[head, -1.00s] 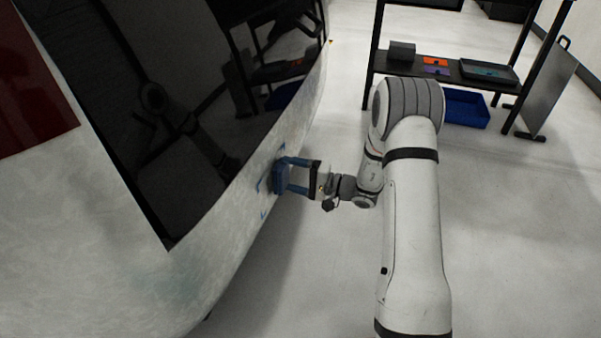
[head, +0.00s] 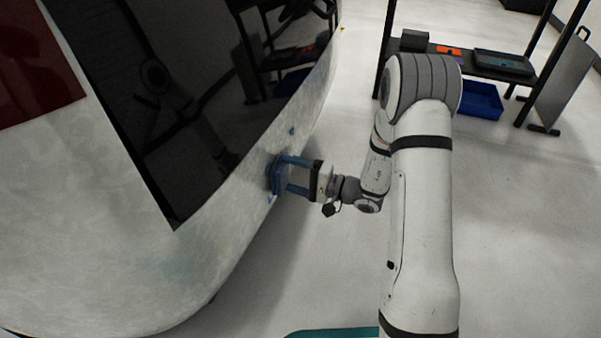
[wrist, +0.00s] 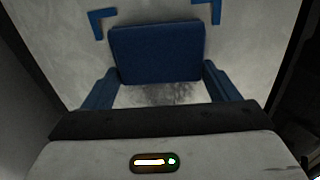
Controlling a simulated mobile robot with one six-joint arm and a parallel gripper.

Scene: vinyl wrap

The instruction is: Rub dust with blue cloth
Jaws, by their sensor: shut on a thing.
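The blue cloth (head: 275,177) shows as a flat blue pad against the white curved panel (head: 225,245). My gripper (head: 283,175) has blue fingers and is shut on the pad. In the wrist view the blue cloth (wrist: 156,54) sits between the two fingers of my gripper (wrist: 159,72). A dark grey smudge of dust (wrist: 160,94) lies on the panel just below the pad in the wrist view. Blue corner marks (wrist: 102,22) stand on the panel above the pad. I cannot make out the dust in the head view, and the panel under the pad is hidden.
A glossy dark window (head: 190,90) lies above the white panel, with a dark red patch (head: 35,65) at upper left. A black shelf (head: 515,78) with an orange item (head: 449,50) and blue bin (head: 478,100) stands at back right. Pale floor (head: 530,230) is open to the right.

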